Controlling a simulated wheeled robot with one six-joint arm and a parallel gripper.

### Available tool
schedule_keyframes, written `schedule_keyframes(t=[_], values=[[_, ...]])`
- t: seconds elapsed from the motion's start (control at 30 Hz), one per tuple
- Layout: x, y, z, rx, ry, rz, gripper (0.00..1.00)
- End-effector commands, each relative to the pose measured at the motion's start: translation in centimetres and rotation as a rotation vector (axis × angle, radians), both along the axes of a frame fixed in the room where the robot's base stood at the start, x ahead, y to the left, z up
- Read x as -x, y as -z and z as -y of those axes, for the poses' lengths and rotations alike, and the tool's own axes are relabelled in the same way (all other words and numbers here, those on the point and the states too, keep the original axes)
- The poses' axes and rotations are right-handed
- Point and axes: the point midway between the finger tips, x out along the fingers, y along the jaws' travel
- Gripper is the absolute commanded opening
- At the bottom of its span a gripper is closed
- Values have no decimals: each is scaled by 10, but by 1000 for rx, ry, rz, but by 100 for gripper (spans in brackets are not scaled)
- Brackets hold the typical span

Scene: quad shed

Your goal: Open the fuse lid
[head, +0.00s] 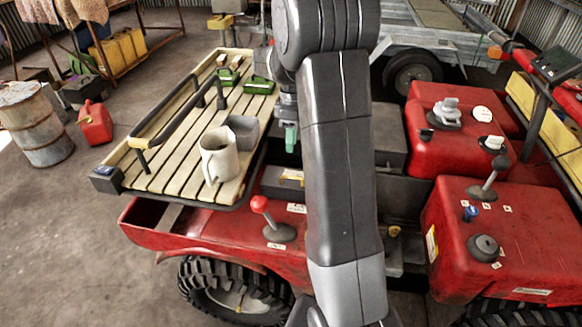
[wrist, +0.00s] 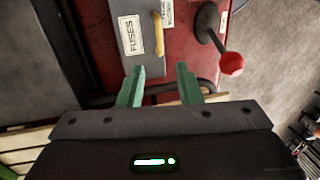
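The fuse lid (wrist: 135,62) is a grey panel with a white "FUSES" label in the wrist view. A yellowish handle (wrist: 158,35) stands near its right edge. In the head view the grey fuse box (head: 279,188) sits in the red body, left of my arm and partly hidden by it. My gripper (wrist: 160,84) has two green fingers spread apart with nothing between them. The fingers are apart from the handle, which shows beyond the gap between the tips. In the head view my gripper (head: 290,138) appears above the fuse box, mostly hidden by my arm.
A red-knobbed lever (head: 260,205) stands beside the fuse box and shows in the wrist view (wrist: 231,64). Red tank-like bodies (head: 490,235) are at right.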

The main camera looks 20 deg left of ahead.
Motion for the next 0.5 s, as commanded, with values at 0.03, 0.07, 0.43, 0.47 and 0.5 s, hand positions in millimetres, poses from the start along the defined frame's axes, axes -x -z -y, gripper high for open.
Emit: schedule_keyframes(t=[0.03,0.07,0.43,0.47,0.5], values=[[3,11,1,4,-1,-4,32],[4,18,2,3,0,-3,32],[17,83,5,2,1,-2,32],[17,86,5,2,1,-2,32],[18,89,5,2,1,-2,32]])
